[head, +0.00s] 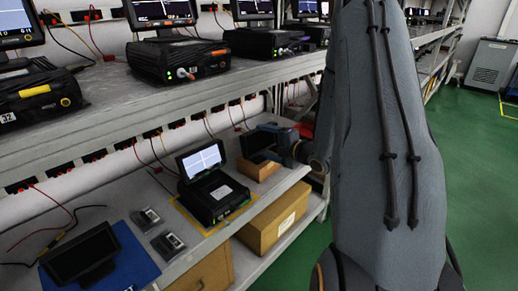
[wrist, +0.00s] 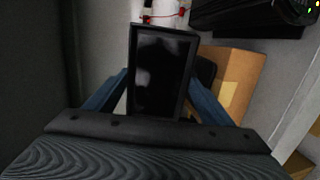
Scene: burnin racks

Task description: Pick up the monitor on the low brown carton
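The monitor (head: 257,144), a small dark screen, shows at the low brown carton (head: 259,169) on the lower shelf. In the wrist view the dark monitor (wrist: 162,75) stands between my two blue fingers, with the carton (wrist: 238,75) to its right and partly behind it. My gripper (head: 294,147) is at the monitor's right side in the head view. In the wrist view the fingers of my gripper (wrist: 160,85) reach the monitor's side edges, and their tips are hidden behind it. I cannot tell whether they press on it or whether the monitor rests on the carton.
A black unit with a lit screen (head: 213,191) stands left of the carton on the same shelf. The upper shelf (head: 110,100) is close above. Larger cartons (head: 274,218) sit below. Green floor (head: 480,180) is open right.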

